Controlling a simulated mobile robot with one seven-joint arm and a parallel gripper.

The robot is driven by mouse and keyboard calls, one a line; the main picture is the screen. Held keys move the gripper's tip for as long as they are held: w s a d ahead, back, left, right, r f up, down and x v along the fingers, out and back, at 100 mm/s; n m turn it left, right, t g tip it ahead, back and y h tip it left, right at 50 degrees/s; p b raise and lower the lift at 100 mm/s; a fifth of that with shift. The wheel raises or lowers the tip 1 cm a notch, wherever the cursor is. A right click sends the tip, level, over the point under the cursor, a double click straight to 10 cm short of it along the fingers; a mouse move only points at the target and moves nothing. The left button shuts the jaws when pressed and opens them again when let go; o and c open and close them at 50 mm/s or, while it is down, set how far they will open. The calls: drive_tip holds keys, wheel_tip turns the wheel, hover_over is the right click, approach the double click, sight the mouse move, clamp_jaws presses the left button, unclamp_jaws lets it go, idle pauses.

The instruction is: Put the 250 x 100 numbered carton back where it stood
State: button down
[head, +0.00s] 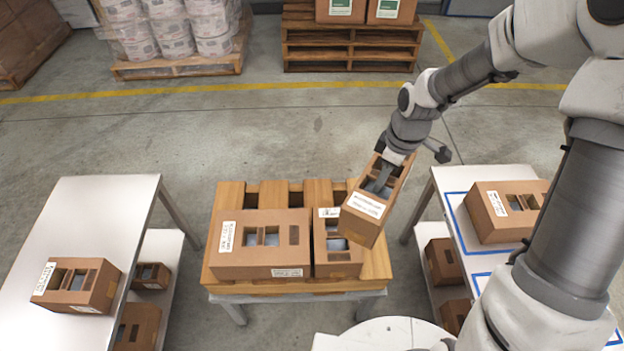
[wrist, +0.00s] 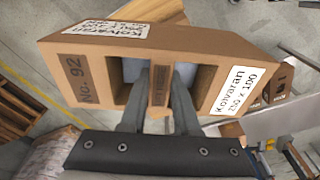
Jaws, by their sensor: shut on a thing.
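The numbered carton (head: 362,216) is a brown box with openings in its top. In the wrist view the carton (wrist: 200,48) shows "No. 92" and a white label reading "Kolvaran 250 x 100". My gripper (head: 381,180) is shut on the carton's middle web between two openings; the fingers (wrist: 158,92) reach into those openings. The carton is held tilted in the air, over or just beside the right edge of the wooden pallet (head: 376,265). What lies directly under it is partly hidden.
A wide carton (head: 288,259) and a narrower one (head: 338,269) stand on the pallet. The right table (head: 449,190) has blue outlines and a carton (head: 491,219) in one. The left table (head: 108,205) holds a small carton (head: 100,287) and has free room behind it. Cartons stand on lower shelves.

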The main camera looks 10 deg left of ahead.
drive_tip(key=s+a+f+n+g+h+p, duration=0.1)
drive_tip(key=s+a+f+n, duration=0.1)
drive_tip(key=a+n, duration=0.5)
drive_tip(key=s+a+f+n+p, duration=0.1)
drive_tip(key=a+n, duration=0.7)
drive_tip(key=n, duration=0.9)
drive_tip(key=shift+s+f+n+g+h+p, duration=0.3)
drive_tip(key=shift+s+f+g+h, duration=0.15)
drive_tip(key=shift+s, duration=0.5)
drive_tip(key=shift+f, duration=0.15)
drive_tip(key=shift+f+b, duration=0.5)
drive_tip(key=shift+f, duration=0.2)
drive_tip(key=shift+f, duration=0.15)
wheel_tip(320, 180, down, 11)
drive_tip(key=b, duration=0.8)
drive_tip(key=shift+f, duration=0.2)
drive_tip(key=shift+f, duration=0.2)
drive_tip(key=c, duration=0.6)
unclamp_jaws()
